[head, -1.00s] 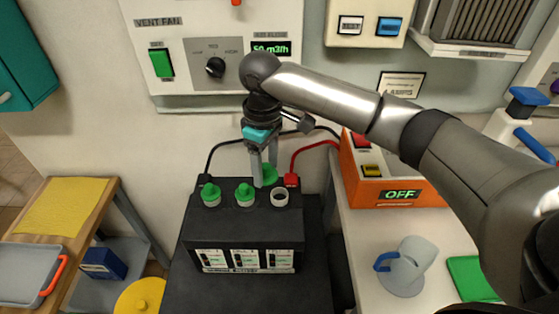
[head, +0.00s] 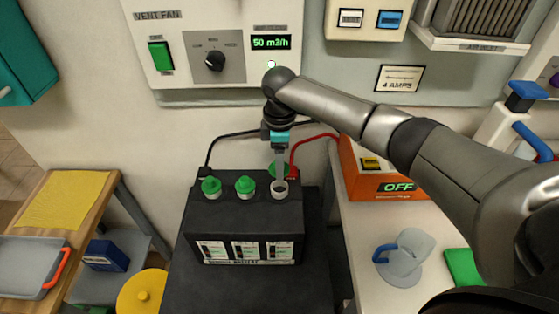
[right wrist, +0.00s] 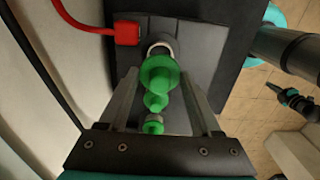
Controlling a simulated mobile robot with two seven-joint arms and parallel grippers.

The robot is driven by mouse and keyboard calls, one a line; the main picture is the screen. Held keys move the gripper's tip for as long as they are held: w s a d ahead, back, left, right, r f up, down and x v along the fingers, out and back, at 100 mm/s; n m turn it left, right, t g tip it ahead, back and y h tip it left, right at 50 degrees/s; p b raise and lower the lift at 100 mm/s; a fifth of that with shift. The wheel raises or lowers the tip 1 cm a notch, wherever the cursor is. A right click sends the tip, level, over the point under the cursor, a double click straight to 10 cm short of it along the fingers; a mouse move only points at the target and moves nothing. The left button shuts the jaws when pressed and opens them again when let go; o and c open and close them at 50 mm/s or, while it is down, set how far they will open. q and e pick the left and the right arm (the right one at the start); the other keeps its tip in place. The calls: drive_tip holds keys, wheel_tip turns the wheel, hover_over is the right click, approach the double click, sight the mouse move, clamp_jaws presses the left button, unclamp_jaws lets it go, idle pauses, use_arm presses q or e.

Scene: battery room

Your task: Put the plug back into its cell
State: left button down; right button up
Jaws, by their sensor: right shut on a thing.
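The black battery (head: 240,222) stands with two green plugs, the left one (head: 211,186) and the middle one (head: 245,186), seated in their cells. Its right cell opening (head: 280,190) is open, with a pale rim. My right gripper (head: 280,163) is shut on a third green plug (head: 273,169), mostly hidden behind the fingers, just behind and above this opening in the head view. In the right wrist view the held plug (right wrist: 159,73) partly covers the pale rim (right wrist: 160,47); I cannot tell its height above it. My left gripper is not in view.
A red cable clamp (right wrist: 126,33) sits beside the open cell. An orange charger (head: 385,178) reading OFF stands right, with a clear jug (head: 405,258) in front. The vent fan panel (head: 215,50) is on the wall behind. A wooden bench (head: 50,220) is at left.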

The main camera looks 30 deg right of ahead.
drive_tip(key=shift+f+b, duration=1.75)
drive_tip(key=shift+b, duration=0.3)
drive_tip(key=shift+f, duration=0.95)
drive_tip(key=shift+p, duration=0.9)
drive_tip(key=shift+f+p, duration=0.15)
drive_tip(key=shift+p, duration=0.2)
drive_tip(key=shift+p, duration=0.4)
idle(0.5)
drive_tip(key=o, duration=1.4)
